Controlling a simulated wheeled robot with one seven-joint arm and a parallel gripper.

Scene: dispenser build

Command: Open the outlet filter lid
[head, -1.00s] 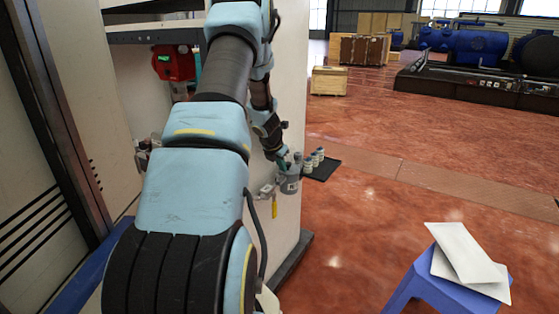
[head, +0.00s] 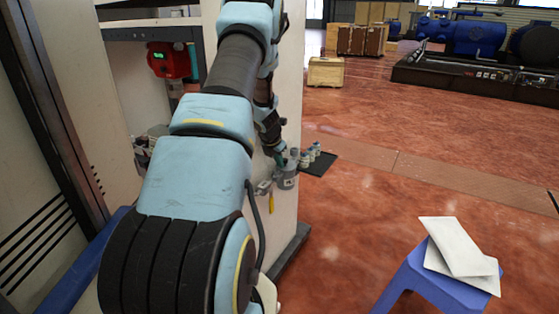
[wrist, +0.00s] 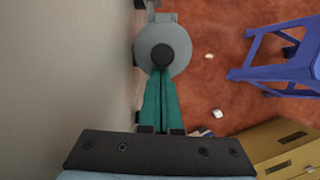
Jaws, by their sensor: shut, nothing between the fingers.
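The outlet filter is a small grey cylinder (head: 288,179) on the side of the pale cabinet panel. In the wrist view its round grey lid (wrist: 181,38) is seen from above, with a dark round knob (wrist: 162,54) and a small tab at the far edge. The lid looks closed. My gripper (wrist: 157,73) has teal fingers pressed together, with nothing between them. Its tips lie at the lid's near edge, just short of the knob; whether they touch is unclear. In the head view my gripper (head: 281,160) is small and partly hidden by my arm.
The cabinet panel (wrist: 70,60) is close on the left. A yellow-handled part (head: 270,203) hangs below. A blue stool (head: 408,278) with white sheets stands right; open floor lies between.

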